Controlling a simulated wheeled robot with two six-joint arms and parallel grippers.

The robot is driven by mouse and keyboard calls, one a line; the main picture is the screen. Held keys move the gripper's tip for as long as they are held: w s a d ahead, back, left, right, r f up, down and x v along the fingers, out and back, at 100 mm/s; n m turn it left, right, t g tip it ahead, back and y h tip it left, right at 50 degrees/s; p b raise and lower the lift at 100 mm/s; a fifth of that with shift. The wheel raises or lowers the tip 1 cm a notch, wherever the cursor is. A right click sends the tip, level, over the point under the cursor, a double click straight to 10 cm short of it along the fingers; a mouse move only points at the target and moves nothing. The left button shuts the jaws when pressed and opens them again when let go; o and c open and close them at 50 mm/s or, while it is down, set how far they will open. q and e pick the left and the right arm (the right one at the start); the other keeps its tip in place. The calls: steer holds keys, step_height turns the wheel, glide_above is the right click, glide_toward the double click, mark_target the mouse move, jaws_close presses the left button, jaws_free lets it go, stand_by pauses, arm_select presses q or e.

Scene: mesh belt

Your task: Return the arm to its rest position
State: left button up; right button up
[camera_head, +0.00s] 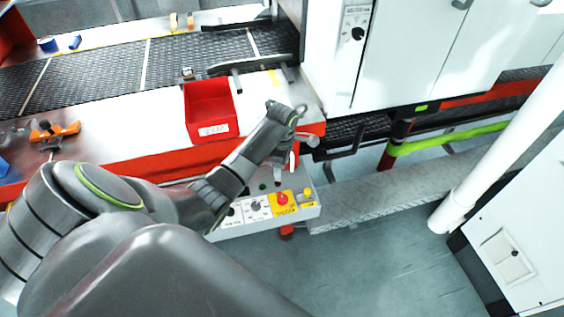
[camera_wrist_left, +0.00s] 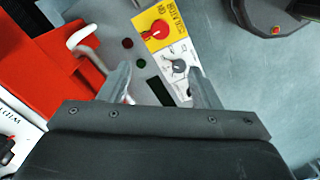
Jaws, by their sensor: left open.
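My left arm comes in from the left of the head view and reaches up and right across the front of the belt station. My left gripper (camera_head: 294,124) is above the station's front right corner, close over the control panel (camera_head: 265,207). In the left wrist view the two fingers of my left gripper (camera_wrist_left: 159,82) are spread apart with nothing between them, and the control panel (camera_wrist_left: 155,65) shows behind them. Whether a finger touches anything is unclear. My right gripper is in neither view.
The panel carries a red knob (camera_head: 282,198) on a yellow plate. A red bin (camera_head: 209,108) stands left of the gripper. The dark mesh belt (camera_head: 110,72) runs behind it. A white cabinet (camera_head: 400,50) stands at the back right. Open floor (camera_head: 370,260) lies right of the arm.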

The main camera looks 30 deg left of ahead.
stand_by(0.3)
arm_select(q)
steer(key=s+d+f+m+t, duration=0.1)
steer(key=s+m, duration=0.5)
steer(key=s, duration=0.2)
steer(key=s+d+f+m+t, duration=0.1)
steer(key=s+d+f+m, duration=0.1)
steer(key=s+m, duration=0.45)
steer(key=s+r+m+t+y, duration=0.1)
steer(key=s+r+m, duration=0.3)
steer(key=s, duration=0.4)
steer(key=s+r+m+t+y, duration=0.1)
steer(key=s+r+m, duration=0.35)
steer(key=s, duration=0.35)
step_height(320, 180, down, 27)
steer(key=a+g+b, duration=0.1)
steer(key=g+b, duration=0.1)
steer(key=b, duration=0.2)
steer(key=s+f+b, duration=0.2)
steer(key=s+f, duration=0.5)
steer(key=f, duration=0.3)
steer(key=s+d+f+h+b, duration=0.1)
steer(key=s+f, duration=0.7)
steer(key=f, duration=0.3)
steer(key=shift+f+g+b, duration=0.2)
steer(key=shift+g+b, duration=0.15)
steer(key=shift+g, duration=0.05)
